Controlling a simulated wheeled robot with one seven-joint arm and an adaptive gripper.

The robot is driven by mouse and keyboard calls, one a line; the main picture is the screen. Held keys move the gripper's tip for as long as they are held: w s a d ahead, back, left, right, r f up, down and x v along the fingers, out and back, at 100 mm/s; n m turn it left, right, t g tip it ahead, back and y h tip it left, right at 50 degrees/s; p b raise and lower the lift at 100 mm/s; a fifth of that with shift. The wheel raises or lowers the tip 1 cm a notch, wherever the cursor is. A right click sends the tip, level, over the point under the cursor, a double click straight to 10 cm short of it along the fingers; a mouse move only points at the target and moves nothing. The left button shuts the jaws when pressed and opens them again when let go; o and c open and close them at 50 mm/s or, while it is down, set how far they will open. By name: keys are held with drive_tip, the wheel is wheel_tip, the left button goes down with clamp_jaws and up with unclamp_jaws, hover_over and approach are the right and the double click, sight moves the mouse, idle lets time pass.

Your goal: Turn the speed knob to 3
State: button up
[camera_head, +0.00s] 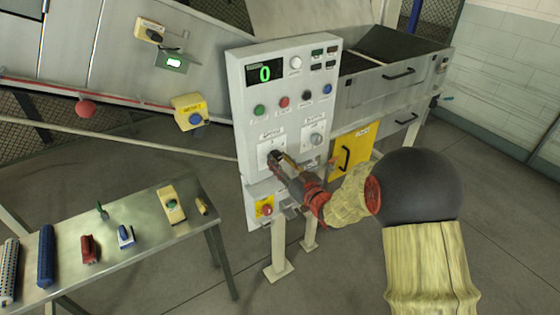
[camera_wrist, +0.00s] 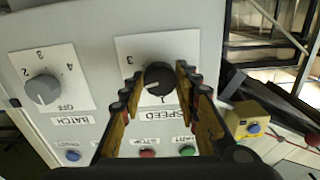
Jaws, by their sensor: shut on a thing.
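The speed knob is a black round knob (camera_wrist: 158,77) on a white plate marked SPEED, seen upside down in the wrist view. A 3 shows to the knob's left and a 1 just below it. Its exact pointer direction is hard to tell. In the head view the white speed plate (camera_head: 265,150) is on the grey control panel (camera_head: 243,110), with the knob mostly hidden by my gripper. My gripper (camera_head: 278,160) reaches the panel from the right. In the wrist view its two yellow-and-black fingers (camera_wrist: 160,82) are on either side of the knob, shut on it.
A grey batch knob (camera_wrist: 42,89) is beside the speed plate. Coloured buttons and a display (camera_head: 265,73) reading 0 sit higher on the panel. A yellow door (camera_head: 353,150) is to the right. A metal table (camera_head: 140,260) with small parts stands at left.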

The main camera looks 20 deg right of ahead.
drive_tip(key=m+p, duration=0.1)
drive_tip(key=m, duration=0.3)
drive_tip(key=shift+m, duration=0.3)
drive_tip(key=shift+m+p, duration=0.55)
drive_tip(key=shift+m, duration=1.25)
drive_tip(key=o, duration=1.2)
drive_tip(key=shift+c, duration=0.2)
drive_tip(key=v, duration=1.2)
